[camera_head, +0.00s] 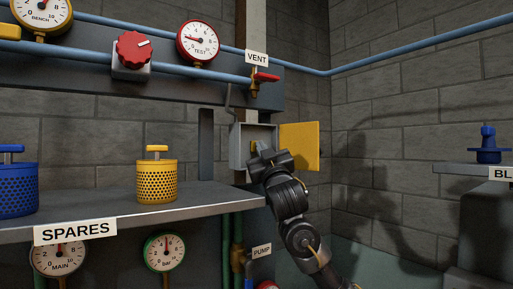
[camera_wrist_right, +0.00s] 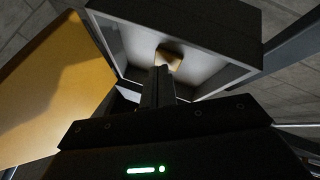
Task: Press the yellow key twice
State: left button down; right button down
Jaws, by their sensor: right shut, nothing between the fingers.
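The yellow key (camera_wrist_right: 170,58) is a small block on the back wall inside an open grey box (camera_wrist_right: 225,30). In the head view the key (camera_head: 253,146) shows as a small yellow patch inside the box (camera_head: 236,150), partly hidden by my gripper. The box's yellow door (camera_head: 300,147) stands open to the right; in the wrist view the door (camera_wrist_right: 50,90) is at left. My right gripper (camera_wrist_right: 158,72) is shut and empty, its fingertips at the box opening and overlapping the key's lower edge. I cannot tell if they touch it. My left gripper is out of view.
A shelf (camera_head: 120,208) at left carries a yellow perforated canister (camera_head: 157,182) and a blue one (camera_head: 16,190). A red-handled valve (camera_head: 265,77) hangs above the box. A blue object (camera_head: 488,146) stands on a ledge at far right.

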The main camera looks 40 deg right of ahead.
jog(key=shift+s, duration=0.1)
jog(key=shift+s+a, duration=0.1)
jog(key=shift+s, duration=0.5)
jog(key=shift+s, duration=0.15)
jog(key=shift+s+a+p, duration=0.15)
jog(key=shift+s, duration=1.05)
jog(key=shift+s+a+p, duration=0.15)
jog(key=shift+s, duration=1)
jog(key=shift+w+f, duration=0.1)
dwell(0.7)
